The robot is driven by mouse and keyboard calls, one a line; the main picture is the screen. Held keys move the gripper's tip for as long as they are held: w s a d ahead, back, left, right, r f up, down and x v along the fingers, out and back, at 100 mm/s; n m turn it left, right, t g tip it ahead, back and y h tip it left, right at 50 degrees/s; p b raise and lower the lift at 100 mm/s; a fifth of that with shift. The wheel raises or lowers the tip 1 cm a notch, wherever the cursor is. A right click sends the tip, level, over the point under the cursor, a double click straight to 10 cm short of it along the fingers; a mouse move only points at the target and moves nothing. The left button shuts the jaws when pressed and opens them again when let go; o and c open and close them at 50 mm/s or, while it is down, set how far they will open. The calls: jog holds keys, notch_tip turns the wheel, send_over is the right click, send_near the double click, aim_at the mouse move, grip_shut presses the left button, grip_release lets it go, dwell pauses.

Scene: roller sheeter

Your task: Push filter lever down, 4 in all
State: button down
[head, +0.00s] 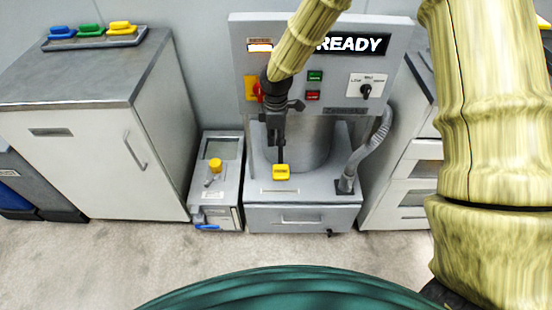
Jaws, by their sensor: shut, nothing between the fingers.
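A yellow lever pad (281,173) with small dark lettering sits on the flat front of the grey machine (303,215); it is the likely filter lever, but its lettering is too small to read. My gripper (281,160) points down with its dark fingers shut and empty, its tips right at the pad's far edge. I cannot tell whether they touch the pad or how far down the lever is. My arm comes in from the right and hides part of the machine's panel.
The lit display (352,44) reads READY. A grey hose (368,152) rises right of the pad. A small grey unit (226,181) with a yellow knob (215,166) and blue handle (207,227) stands left. A cabinet (75,150) is farther left. The floor in front is clear.

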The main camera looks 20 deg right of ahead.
aim_at(276, 171)
notch_tip(276, 171, down, 14)
jog(key=shift+r+p, duration=0.1)
jog(key=shift+p, duration=0.5)
dwell(0.4)
notch_tip(276, 171, down, 8)
jog(key=b, duration=0.2)
jog(key=shift+s+r, duration=0.25)
jog(key=shift+f, duration=0.1)
jog(key=shift+s+r, duration=0.15)
jog(key=shift+r, duration=0.3)
jog(key=s+a+r+p, duration=0.1)
jog(key=s+r, duration=0.3)
jog(key=r, duration=0.9)
jog(key=shift+a+p, duration=0.2)
jog(key=shift+p, duration=0.15)
